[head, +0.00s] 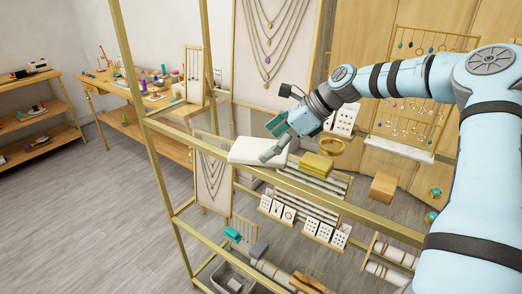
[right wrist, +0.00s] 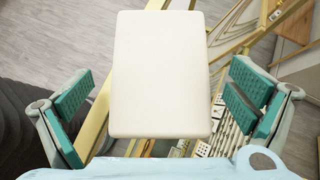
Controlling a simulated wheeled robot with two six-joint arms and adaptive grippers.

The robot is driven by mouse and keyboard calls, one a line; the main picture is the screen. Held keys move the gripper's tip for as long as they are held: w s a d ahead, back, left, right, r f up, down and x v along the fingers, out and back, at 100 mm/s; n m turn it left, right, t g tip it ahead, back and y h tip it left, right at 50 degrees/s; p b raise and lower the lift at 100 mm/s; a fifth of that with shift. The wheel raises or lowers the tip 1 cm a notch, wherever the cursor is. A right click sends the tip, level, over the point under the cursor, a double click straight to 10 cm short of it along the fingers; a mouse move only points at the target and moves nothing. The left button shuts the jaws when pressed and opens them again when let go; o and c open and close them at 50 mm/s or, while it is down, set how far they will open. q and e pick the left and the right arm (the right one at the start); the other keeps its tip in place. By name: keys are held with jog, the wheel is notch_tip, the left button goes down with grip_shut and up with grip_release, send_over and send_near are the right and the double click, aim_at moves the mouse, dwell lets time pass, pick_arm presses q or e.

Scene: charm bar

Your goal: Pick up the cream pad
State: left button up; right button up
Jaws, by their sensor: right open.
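The cream pad (head: 258,150) is a flat, pale rectangular block on the upper level of the gold-framed display stand in the head view. It fills the middle of the right wrist view (right wrist: 160,75). My right gripper (head: 272,140) is open at the right end of the pad in the head view. In the right wrist view its two teal-padded fingers (right wrist: 160,100) stand apart on either side of the pad's near end, with a gap on both sides. My left gripper is not in view.
A mustard-yellow block (head: 317,165) lies just right of the pad, with a gold ring-shaped piece (head: 332,146) behind it. Gold rails (head: 180,131) of the stand run around the pad. A wooden workbench (head: 150,103) stands at the back left.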

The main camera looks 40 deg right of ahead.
jog(key=shift+x, duration=0.9)
jog(key=shift+r, duration=0.1)
jog(key=c, duration=1.1)
